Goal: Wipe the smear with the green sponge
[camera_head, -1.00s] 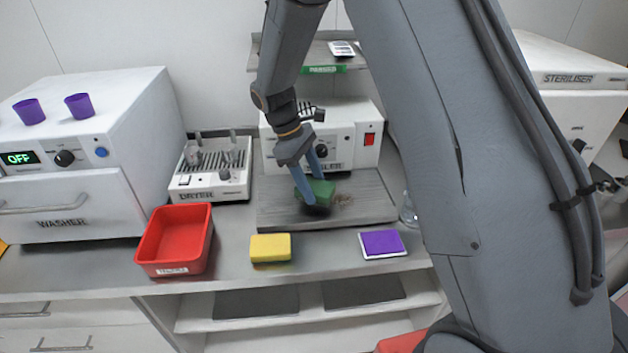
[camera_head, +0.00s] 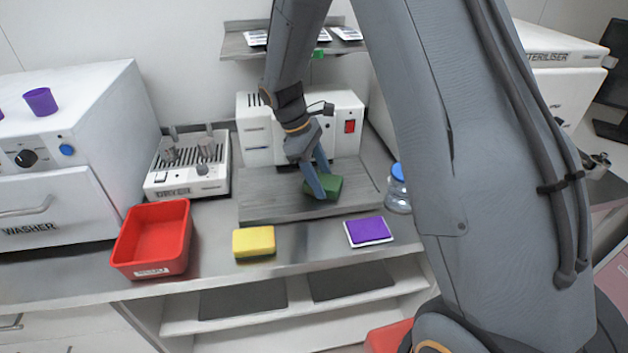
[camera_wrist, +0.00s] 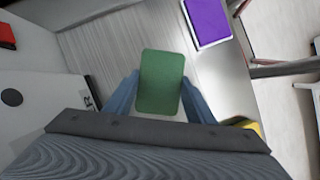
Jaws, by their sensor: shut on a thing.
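My gripper (camera_head: 318,193) is shut on the green sponge (camera_head: 329,185), with one blue finger on each side of it. The sponge is low over the right part of the grey board (camera_head: 265,208), in front of the sealer; I cannot tell whether it touches the board. In the wrist view the green sponge (camera_wrist: 162,80) sits squarely between the fingers of my gripper (camera_wrist: 160,100). No smear shows on the visible board in either view now; the sponge and fingers hide part of the board.
A yellow sponge (camera_head: 254,242) and a purple pad (camera_head: 368,231) lie along the counter front. A red bin (camera_head: 153,240) and the dryer (camera_head: 187,168) are left of the board. A blue-capped jar (camera_head: 398,188) stands close to its right. The sealer (camera_head: 346,128) stands behind.

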